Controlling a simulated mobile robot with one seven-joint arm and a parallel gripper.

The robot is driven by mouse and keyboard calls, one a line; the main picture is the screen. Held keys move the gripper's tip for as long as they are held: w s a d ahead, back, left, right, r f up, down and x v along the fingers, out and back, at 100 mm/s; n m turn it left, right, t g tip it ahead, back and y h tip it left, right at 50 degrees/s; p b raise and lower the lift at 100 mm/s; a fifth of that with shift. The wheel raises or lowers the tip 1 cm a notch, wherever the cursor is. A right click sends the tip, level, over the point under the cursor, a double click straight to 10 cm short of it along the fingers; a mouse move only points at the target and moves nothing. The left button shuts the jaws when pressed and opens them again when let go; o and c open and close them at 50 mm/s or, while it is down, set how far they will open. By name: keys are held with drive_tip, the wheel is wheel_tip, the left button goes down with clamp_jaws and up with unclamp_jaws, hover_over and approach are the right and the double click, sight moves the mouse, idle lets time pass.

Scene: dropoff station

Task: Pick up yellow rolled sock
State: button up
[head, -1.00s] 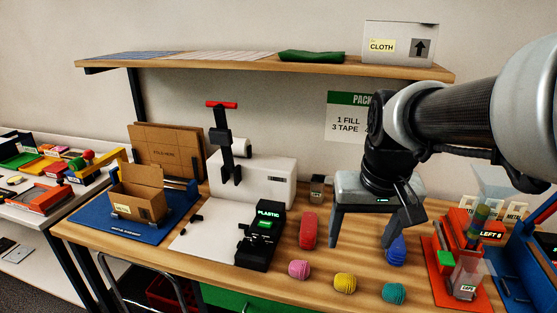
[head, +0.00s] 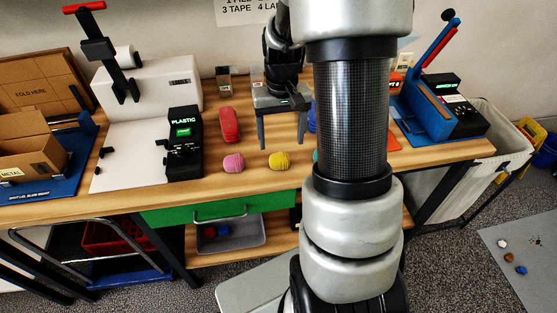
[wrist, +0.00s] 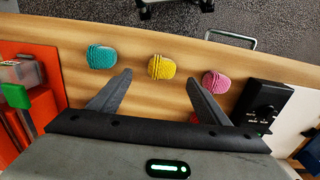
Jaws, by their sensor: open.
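The yellow rolled sock (head: 279,161) lies on the wooden table near its front edge, just right of the pink rolled sock (head: 233,163). In the wrist view the yellow sock (wrist: 161,67) lies beyond my open fingertips, roughly centred between them. My gripper (head: 283,140) is open and empty, pointing down over the table behind the yellow sock; it also shows in the wrist view (wrist: 158,85). A teal rolled sock (wrist: 101,57) lies to one side of the yellow one and the pink sock (wrist: 216,81) to the other. In the head view my arm hides most of the teal sock.
A red object (head: 229,125) lies behind the pink sock. The black device labelled PLASTIC (head: 184,140) stands left of it. An orange-red tray (wrist: 40,110) is at the left in the wrist view. A green drawer front (head: 215,208) is below the table edge.

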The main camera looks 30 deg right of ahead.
sight(279, 156)
drive_tip(key=f, duration=0.7)
drive_tip(key=shift+w+a+f, duration=0.1)
drive_tip(key=shift+w+a, duration=0.1)
drive_tip(key=shift+w, duration=0.05)
drive_tip(key=shift+c, duration=0.4)
drive_tip(key=c, duration=1.1)
